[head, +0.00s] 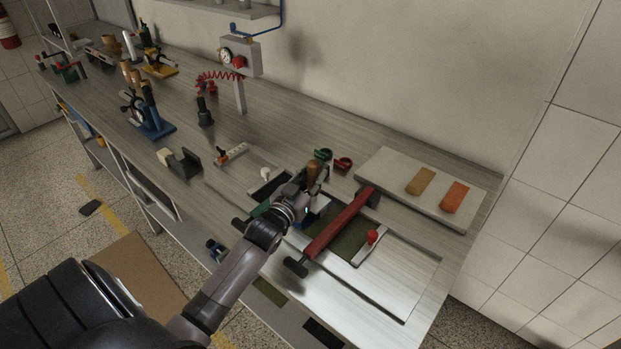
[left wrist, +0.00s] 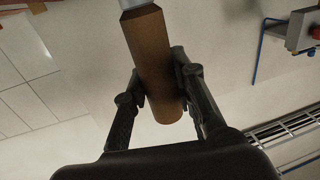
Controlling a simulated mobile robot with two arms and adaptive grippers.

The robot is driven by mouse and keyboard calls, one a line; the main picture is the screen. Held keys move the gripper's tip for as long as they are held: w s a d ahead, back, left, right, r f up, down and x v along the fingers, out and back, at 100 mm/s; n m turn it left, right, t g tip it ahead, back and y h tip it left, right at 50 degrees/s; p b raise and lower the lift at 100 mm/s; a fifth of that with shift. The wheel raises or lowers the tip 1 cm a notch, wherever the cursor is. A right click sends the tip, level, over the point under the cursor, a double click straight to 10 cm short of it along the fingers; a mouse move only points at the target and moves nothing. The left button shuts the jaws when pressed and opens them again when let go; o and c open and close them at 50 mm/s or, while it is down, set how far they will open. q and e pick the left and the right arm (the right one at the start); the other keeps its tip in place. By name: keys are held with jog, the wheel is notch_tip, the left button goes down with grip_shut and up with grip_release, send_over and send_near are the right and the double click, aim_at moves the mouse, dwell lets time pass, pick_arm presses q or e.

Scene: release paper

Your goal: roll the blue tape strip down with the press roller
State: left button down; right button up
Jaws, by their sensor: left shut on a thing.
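My left gripper (head: 308,187) is shut on a brown wooden handle, seen as the press roller's handle (head: 313,171), over the work area at the bench's front. In the left wrist view the two fingers (left wrist: 162,88) close on the sides of this handle (left wrist: 155,60), and grey metal shows at its top end. The roller's working end is hidden by the gripper in the head view. A small blue patch (head: 319,209), which may be the blue tape strip, shows just right of the gripper, partly covered. I cannot tell if the roller touches it. My right gripper is not in view.
A red bar (head: 340,222) lies across a dark green mat (head: 350,240) right of the gripper. A red knob (head: 372,236) stands beside it. A pale board (head: 387,176) with tan and orange blocks lies behind. Green and red rings (head: 343,163) sit near the wall.

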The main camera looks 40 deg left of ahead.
pick_arm(q)
jog(key=shift+w+f, duration=0.15)
jog(key=shift+w+d+b, duration=0.1)
jog(key=shift+w+b, duration=0.2)
jog(key=shift+w, duration=0.75)
jog(key=shift+w+d+f+b, duration=0.1)
jog(key=shift+w+b, duration=0.25)
jog(key=shift+w, duration=0.7)
jog(key=shift+w+d+b, duration=0.1)
jog(key=shift+w+b, duration=0.2)
jog(key=shift+w, duration=0.55)
jog(key=shift+s, duration=0.1)
